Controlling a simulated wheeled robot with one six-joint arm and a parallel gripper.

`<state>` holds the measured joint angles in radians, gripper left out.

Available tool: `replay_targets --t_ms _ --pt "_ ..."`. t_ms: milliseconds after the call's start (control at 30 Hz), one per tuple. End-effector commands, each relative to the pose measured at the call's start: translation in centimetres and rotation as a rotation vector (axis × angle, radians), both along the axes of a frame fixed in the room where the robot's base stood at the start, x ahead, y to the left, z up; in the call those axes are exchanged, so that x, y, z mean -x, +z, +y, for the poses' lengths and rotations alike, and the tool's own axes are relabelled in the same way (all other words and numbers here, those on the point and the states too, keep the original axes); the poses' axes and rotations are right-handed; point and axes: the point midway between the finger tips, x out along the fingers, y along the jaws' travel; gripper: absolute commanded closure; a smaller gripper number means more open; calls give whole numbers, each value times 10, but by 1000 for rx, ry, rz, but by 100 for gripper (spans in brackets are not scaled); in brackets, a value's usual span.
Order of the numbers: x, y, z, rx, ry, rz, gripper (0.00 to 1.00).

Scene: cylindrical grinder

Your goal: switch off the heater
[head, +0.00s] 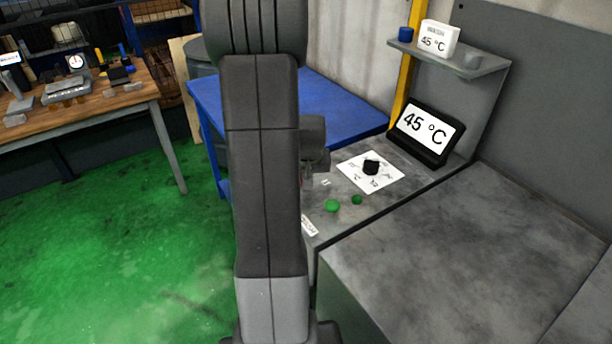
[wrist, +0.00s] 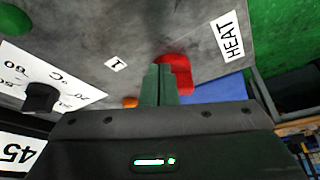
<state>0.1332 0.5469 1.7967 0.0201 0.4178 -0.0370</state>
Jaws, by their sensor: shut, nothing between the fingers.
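A red switch part (wrist: 178,74) stands on the grey panel in the wrist view, near a white label reading HEAT (wrist: 231,37). A small white label marked 1 (wrist: 116,64) lies to its left. My gripper (wrist: 160,70) is shut and empty. Its fingertips overlap the left side of the red part in the picture; I cannot tell whether they touch. The display (head: 428,131) reads 45 °C.
A black knob (head: 371,167) sits on a white dial card (head: 356,181). Two green buttons, a larger (head: 332,205) and a smaller (head: 356,199), stand on the grey panel. An orange piece (wrist: 130,102) is left of my fingers. A blue table (head: 340,108) lies behind.

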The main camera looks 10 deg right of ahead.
Motion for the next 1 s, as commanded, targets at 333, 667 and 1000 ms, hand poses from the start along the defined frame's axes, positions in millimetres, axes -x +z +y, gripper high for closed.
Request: replay_targets --t_ms 333,667,1000 --pt "-1 0 -1 0 59 -1 100" --pt "-2 -1 -3 1 126 -2 100" --pt "-3 -1 -6 1 220 -3 100"
